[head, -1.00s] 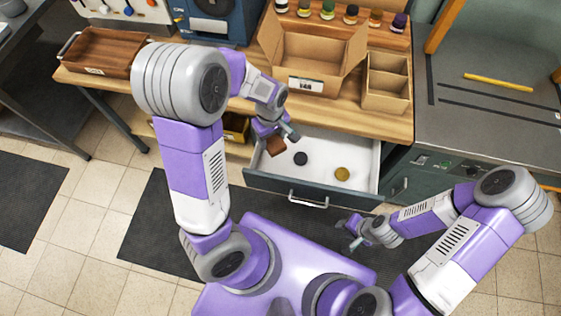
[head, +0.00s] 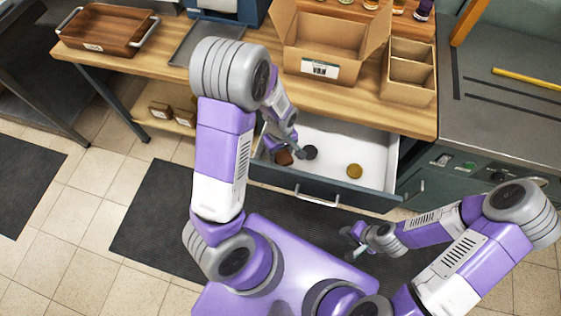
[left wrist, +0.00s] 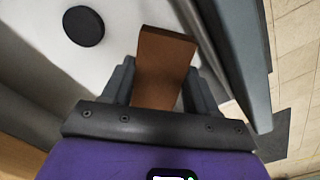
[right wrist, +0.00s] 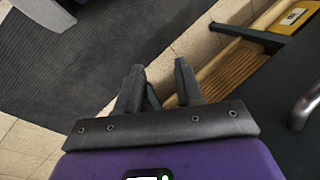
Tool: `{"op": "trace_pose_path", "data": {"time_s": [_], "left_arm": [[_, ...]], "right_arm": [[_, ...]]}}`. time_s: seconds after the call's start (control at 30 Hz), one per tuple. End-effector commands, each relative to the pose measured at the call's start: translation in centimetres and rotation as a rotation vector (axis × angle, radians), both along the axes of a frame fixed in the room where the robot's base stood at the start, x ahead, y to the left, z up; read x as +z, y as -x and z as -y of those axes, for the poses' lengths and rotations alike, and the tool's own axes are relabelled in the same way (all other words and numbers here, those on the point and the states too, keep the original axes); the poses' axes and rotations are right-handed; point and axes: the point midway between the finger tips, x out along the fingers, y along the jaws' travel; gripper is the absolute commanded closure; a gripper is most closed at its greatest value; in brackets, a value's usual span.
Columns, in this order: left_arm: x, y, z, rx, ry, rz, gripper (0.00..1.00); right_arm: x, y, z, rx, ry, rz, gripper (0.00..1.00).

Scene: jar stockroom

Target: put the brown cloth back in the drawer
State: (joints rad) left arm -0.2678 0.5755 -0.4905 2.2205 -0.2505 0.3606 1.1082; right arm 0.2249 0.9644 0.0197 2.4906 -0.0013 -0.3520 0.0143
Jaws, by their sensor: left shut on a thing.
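The brown cloth (head: 284,158) is a small folded brown piece, held at the left end of the open drawer (head: 335,143). In the left wrist view the cloth (left wrist: 163,65) stands between the two fingers of my left gripper (left wrist: 158,85), which is shut on it. In the head view my left gripper (head: 291,151) is inside the drawer's outline, pointing down. Whether the cloth touches the drawer floor, I cannot tell. My right gripper (head: 354,243) is in front of the drawer, low and empty; in the right wrist view its fingers (right wrist: 160,85) are apart.
The drawer holds a black disc (head: 310,152) close to the cloth and a gold disc (head: 354,171); its right part is otherwise clear. On the wooden counter above stand an open cardboard box (head: 318,68), a divided carton (head: 408,80) and a wooden tray (head: 105,28).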

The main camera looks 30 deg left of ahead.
Motion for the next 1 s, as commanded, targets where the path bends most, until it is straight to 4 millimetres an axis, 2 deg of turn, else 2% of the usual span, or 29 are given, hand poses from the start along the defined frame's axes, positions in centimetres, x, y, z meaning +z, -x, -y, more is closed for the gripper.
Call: {"op": "trace_pose_path", "data": {"time_s": [0.03,0.27,0.5,0.9,0.93,1.0], "left_arm": [[-0.9,0.0,0.0,0.000,-0.001,-0.001,0.70],[-2.3,0.0,0.0,0.000,0.000,0.000,0.70],[-5.9,0.0,0.0,-0.001,0.000,0.000,0.70],[-6.3,-0.1,0.0,-0.001,0.000,0.002,0.70],[-6.3,-0.1,0.0,-0.001,0.000,0.002,0.38],[-6.2,-0.1,0.0,-0.001,0.000,0.002,0.28]], "right_arm": [[-0.4,0.0,0.0,0.000,0.000,0.000,0.64],[-0.9,0.0,0.0,0.000,0.000,0.000,0.64],[-2.4,0.0,0.0,0.000,0.000,0.000,0.64],[-2.6,0.0,0.0,0.000,0.000,0.000,0.64],[-2.6,0.0,0.0,0.000,0.000,0.000,0.64],[-2.5,0.0,0.0,0.000,0.000,0.000,0.64]]}}
